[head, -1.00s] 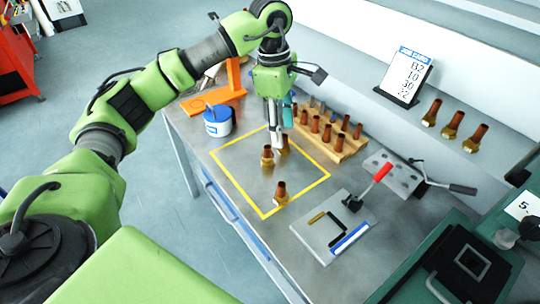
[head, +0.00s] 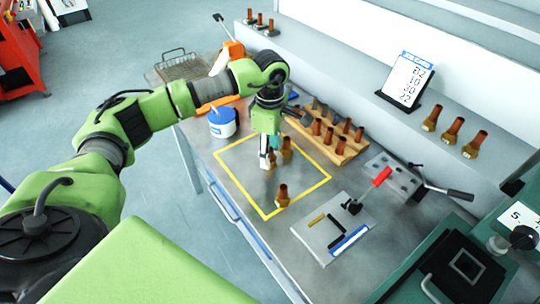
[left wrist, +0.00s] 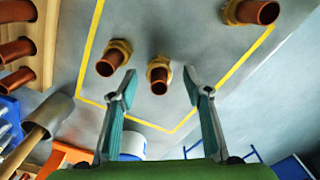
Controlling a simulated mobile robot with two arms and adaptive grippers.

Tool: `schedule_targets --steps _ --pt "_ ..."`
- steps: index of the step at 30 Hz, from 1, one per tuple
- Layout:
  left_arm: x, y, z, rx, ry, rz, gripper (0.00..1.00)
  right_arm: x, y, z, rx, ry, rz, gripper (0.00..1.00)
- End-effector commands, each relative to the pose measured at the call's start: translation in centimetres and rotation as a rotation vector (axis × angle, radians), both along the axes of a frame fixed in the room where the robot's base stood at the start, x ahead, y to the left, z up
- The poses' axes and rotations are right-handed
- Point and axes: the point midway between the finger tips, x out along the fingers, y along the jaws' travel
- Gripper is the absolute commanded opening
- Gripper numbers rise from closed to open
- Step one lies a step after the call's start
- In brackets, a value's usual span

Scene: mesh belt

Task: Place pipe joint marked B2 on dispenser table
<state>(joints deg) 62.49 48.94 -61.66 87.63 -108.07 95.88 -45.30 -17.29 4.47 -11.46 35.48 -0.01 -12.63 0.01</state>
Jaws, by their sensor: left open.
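Brass-and-copper pipe joints stand upright inside a yellow outline on the metal table (head: 232,177). In the head view, a back joint (head: 287,150) and a front joint (head: 282,195) show. The left wrist view shows three: a middle joint (left wrist: 158,76), a left joint (left wrist: 114,57) and a top-right joint (left wrist: 250,12). My left gripper (head: 268,162) is open and points down over the outline, hiding most of one joint. In the left wrist view the middle joint lies between its spread fingers, with gaps on both sides. No B2 mark is readable on a joint. My right gripper is out of view.
A wooden rack (head: 340,150) of joints stands behind the outline. A white-blue tub (head: 222,123) and wire basket (head: 184,67) are at left.

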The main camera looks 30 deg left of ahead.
Motion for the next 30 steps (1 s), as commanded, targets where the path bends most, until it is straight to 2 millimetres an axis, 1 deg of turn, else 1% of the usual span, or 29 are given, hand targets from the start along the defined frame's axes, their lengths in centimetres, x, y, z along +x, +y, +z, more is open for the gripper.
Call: schedule_targets --steps 1,3,6,13,14,15,17,18,30 --pt "-0.1 0.0 -0.5 -0.001 0.004 0.001 0.45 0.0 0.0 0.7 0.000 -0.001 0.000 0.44" --pt "-0.1 0.0 -1.4 -0.001 0.004 0.001 0.45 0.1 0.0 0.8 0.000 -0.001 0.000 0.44" --pt "0.0 0.0 -2.1 0.000 0.001 0.000 0.45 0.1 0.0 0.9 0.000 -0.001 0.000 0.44" --pt "0.0 -0.1 -2.3 -0.001 0.000 0.000 0.45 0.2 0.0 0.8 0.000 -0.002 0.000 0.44" --pt "0.0 -0.1 -2.3 -0.001 0.000 0.000 0.37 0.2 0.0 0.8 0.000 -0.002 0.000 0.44" --pt "0.0 -0.1 -2.3 -0.001 0.000 0.000 0.27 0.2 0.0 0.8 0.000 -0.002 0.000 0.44" --pt "0.0 -0.1 -2.3 -0.001 0.000 0.000 0.11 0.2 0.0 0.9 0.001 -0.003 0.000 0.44" --pt "0.0 -0.1 -2.3 -0.001 0.000 0.000 0.01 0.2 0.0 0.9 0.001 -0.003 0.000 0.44" --pt "0.1 0.0 -2.1 -0.001 -0.002 0.000 0.00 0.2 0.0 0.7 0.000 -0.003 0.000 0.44"
